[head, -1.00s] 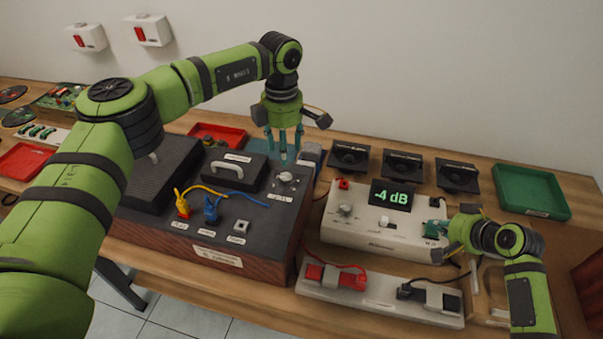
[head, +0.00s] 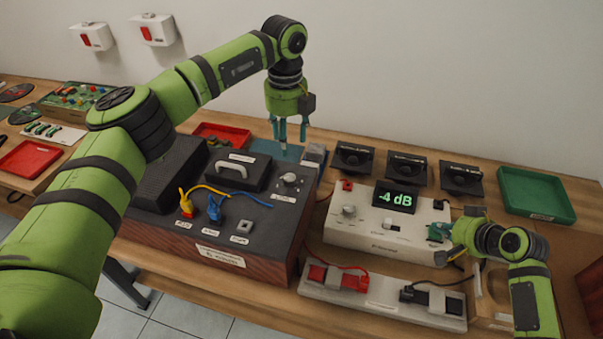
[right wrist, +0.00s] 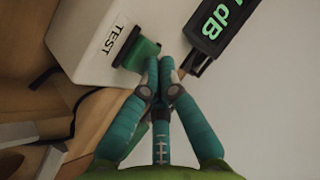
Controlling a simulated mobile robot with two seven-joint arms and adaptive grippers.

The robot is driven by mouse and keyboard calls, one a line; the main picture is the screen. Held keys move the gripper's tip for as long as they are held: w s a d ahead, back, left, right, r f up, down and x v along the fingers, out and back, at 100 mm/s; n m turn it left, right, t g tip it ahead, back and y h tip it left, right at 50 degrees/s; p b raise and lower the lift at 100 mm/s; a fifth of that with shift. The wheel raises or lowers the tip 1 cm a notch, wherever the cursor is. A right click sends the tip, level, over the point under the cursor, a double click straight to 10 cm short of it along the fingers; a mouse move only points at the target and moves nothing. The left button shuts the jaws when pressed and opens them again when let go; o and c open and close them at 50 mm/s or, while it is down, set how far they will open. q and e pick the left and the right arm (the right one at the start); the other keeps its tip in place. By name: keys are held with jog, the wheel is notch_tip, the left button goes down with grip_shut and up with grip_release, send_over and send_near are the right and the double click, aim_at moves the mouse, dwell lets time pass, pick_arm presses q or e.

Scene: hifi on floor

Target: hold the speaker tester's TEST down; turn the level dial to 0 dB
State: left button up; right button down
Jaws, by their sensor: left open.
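The white speaker tester (head: 381,238) stands on the bench, and its display (head: 395,197) reads -4 dB. It has a pale round knob (head: 349,212) at its left. The wrist view shows its TEST label (right wrist: 114,39) beside a green button (right wrist: 139,53). My right gripper (right wrist: 162,65) is shut, its fingertips at the button's edge; I cannot tell whether the button is pressed. It also shows at the tester's right end (head: 443,232). My left gripper (head: 292,137) is open and empty, above and behind the dark box's grey dial (head: 290,181). Neither knob's label is readable.
The dark box (head: 190,225) carries a handle (head: 233,172) and yellow (head: 187,205) and blue (head: 214,209) plugs. A clip strip (head: 385,300) lies in front of the tester.

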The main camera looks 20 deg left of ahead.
aim_at(289, 177)
pick_arm(q)
jog(key=shift+n, duration=0.3)
notch_tip(289, 177, down, 12)
dwell(0.6)
